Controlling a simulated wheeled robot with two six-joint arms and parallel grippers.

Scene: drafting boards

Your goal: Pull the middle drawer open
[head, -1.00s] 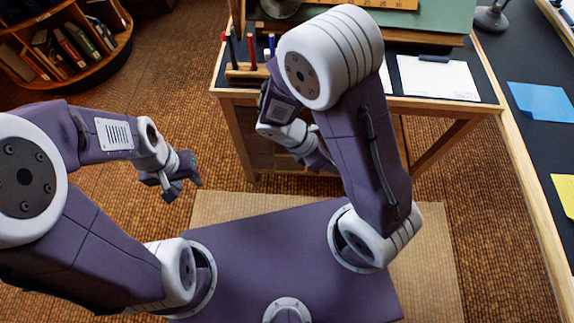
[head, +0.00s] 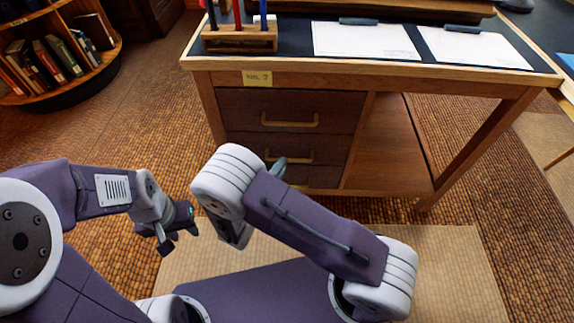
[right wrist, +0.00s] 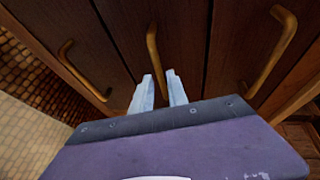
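The desk's dark wood drawer stack has three drawers. The middle drawer (head: 240,143) looks shut and flush, with a brass handle (head: 299,157) partly behind my right gripper. In the right wrist view its handle (right wrist: 152,45) is the centre one, between two other handles. My right gripper (right wrist: 160,74) is at this handle, its pale fingers apart, with the handle's near end showing between them. Whether they touch it I cannot tell. In the head view that gripper (head: 281,164) is mostly hidden by my arm. My left gripper (head: 181,240) is open and empty, away at the left.
The top drawer (head: 240,106) and its handle (head: 290,121) are above; the bottom drawer's handle (right wrist: 72,68) shows in the wrist view. A pen holder (head: 240,39) and clipboards (head: 365,42) lie on the desktop. A bookshelf (head: 62,87) stands left. The floor before the drawers is open.

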